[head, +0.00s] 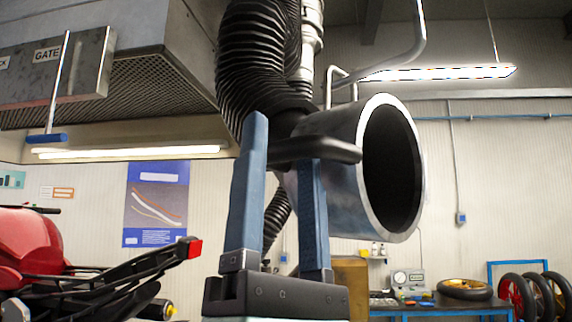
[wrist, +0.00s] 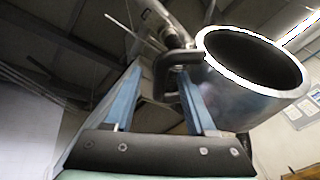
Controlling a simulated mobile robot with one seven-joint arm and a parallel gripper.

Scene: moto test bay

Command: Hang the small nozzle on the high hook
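A metal nozzle (head: 335,199) with a wide round mouth hangs at the end of a black corrugated hose. Whether it is the small one I cannot tell. Its black handle (head: 338,149) sticks out towards me. In the wrist view the nozzle (wrist: 237,99) is at the upper right. My gripper (head: 280,140) is upright with its two blue fingers apart. The handle is at fingertip height, and in the wrist view the bent part of the handle (wrist: 164,82) shows between the fingers, with no clear grip on it. Bent grey tubes (head: 419,45) show above; I cannot identify the high hook.
A grey hood with a GATE plate (head: 85,68) and a rod with a blue grip (head: 47,138) hangs at upper left. A red motorcycle (head: 30,245) stands at lower left. A blue bench (head: 440,306) with wheels is at lower right.

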